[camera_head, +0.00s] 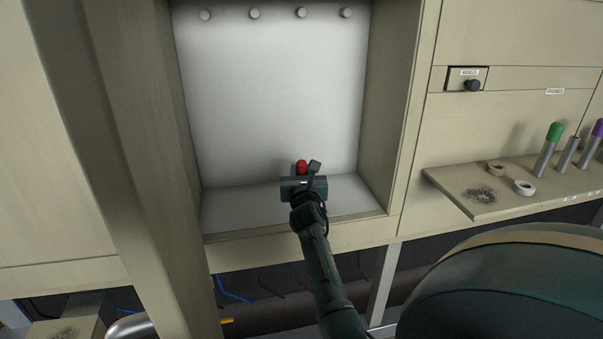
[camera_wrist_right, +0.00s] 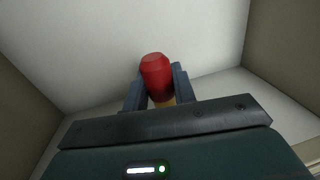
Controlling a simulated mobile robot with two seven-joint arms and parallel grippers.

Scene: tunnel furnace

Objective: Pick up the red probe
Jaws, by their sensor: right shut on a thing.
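The red probe (camera_head: 302,166) shows as a red rounded tip just beyond my right gripper (camera_head: 306,175), inside the pale, lit recess. In the right wrist view the red probe (camera_wrist_right: 155,74) stands between the two fingers of my right gripper (camera_wrist_right: 157,88), with a yellowish part below the red tip. The gripper is shut on it. The lower part of the probe is hidden behind the gripper body. I cannot tell whether its lower end touches the recess floor. My left gripper is not in view.
The recess (camera_head: 275,85) has side walls close to my arm and several round knobs along its top. A shelf (camera_head: 500,203) at right holds a green-tipped probe (camera_head: 548,148), a purple-tipped probe (camera_head: 593,138), a grey cylinder (camera_head: 567,155) and two rings. A knob (camera_head: 473,85) sits above.

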